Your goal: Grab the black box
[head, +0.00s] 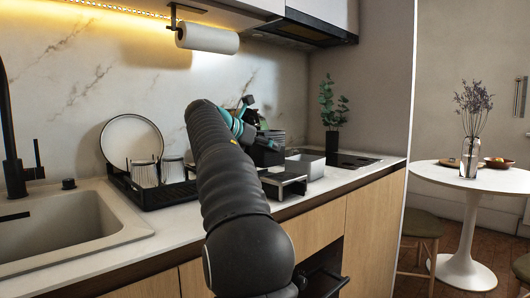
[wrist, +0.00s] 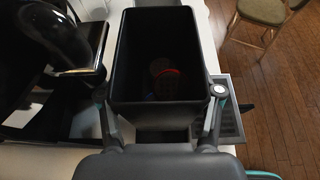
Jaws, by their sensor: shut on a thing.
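The black box (wrist: 155,122) is an open-topped, deep container. It fills the middle of the wrist view, with its opening facing the camera. Small reddish and bluish things show dimly at its bottom. My gripper (wrist: 162,112) has one finger on each side of the box and is shut on it. In the head view my gripper (head: 245,122) is over the counter, partly hidden behind my arm. The box is hard to make out there among other dark items. I cannot tell whether it is clear of the counter.
A black dish rack (head: 160,196) with a plate and cups stands left of my arm, beside the sink (head: 75,228). A low grey stand (head: 286,181) is right of my arm. A paper towel roll (head: 208,39) hangs above. A potted plant (head: 332,115) stands at the back.

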